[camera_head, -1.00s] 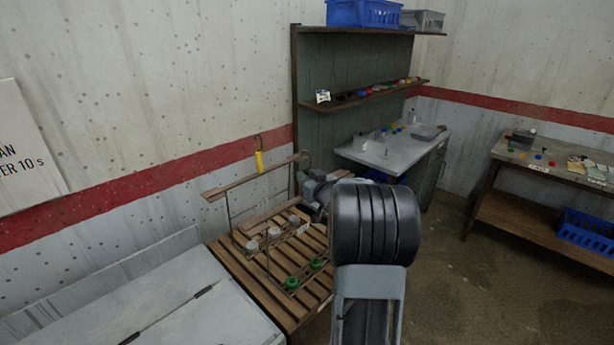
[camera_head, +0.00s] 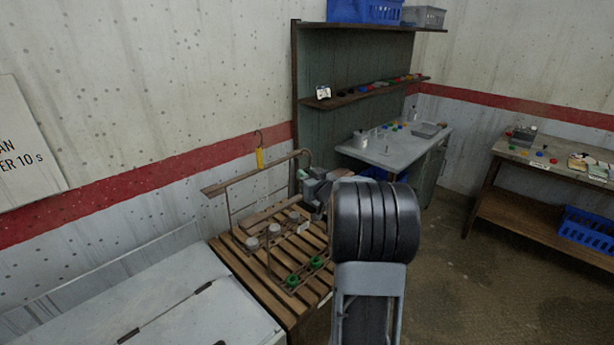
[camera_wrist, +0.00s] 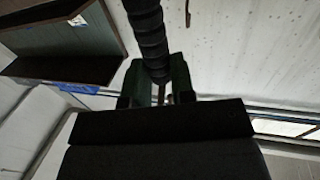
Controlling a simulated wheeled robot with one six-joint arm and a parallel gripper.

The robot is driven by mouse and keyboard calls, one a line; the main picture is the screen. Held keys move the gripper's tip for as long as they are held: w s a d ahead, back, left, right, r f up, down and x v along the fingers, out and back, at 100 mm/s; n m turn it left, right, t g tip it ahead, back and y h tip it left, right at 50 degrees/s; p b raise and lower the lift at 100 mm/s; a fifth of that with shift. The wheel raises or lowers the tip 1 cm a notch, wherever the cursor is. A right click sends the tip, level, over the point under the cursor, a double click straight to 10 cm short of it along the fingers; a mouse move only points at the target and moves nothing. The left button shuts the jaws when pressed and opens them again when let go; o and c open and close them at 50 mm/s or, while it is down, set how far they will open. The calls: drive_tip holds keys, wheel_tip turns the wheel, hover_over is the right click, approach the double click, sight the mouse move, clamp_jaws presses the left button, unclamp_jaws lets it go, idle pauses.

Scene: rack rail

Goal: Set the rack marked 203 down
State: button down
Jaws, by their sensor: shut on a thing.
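A wire rack (camera_head: 270,262) with grey-topped and green-topped jars is at the slatted wooden stand (camera_head: 238,276) in the head view. I cannot tell whether its base touches the slats. No 203 mark is readable. My gripper (camera_head: 309,186) is at the rack's far right side, partly hidden by my own arm. In the wrist view my gripper (camera_wrist: 160,92) is shut, with a dark ribbed, handle-like piece (camera_wrist: 148,40) at its fingers. The contact itself is hard to see.
A wooden rail (camera_head: 250,177) runs above the stand, with a yellow tag (camera_head: 259,158) near it. A pale chest (camera_head: 165,300) stands at the left. A shelf unit (camera_head: 350,68) and grey bench (camera_head: 400,147) are behind. Floor at right is clear.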

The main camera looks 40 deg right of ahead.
drive_tip(key=c, duration=1.2)
unclamp_jaws()
drive_tip(key=shift+c, duration=0.2)
drive_tip(key=o, duration=0.5)
drive_tip(key=shift+f, duration=0.2)
drive_tip(key=shift+c, duration=0.2)
drive_tip(key=o, duration=0.8)
drive_tip(key=shift+r, duration=0.1)
drive_tip(key=shift+s, duration=0.1)
drive_tip(key=shift+s+a, duration=0.15)
drive_tip(key=shift+s, duration=1.8)
drive_tip(key=shift+s+a, duration=0.15)
drive_tip(key=shift+s, duration=1.85)
drive_tip(key=shift+s+a, duration=0.15)
drive_tip(key=shift+s, duration=1.8)
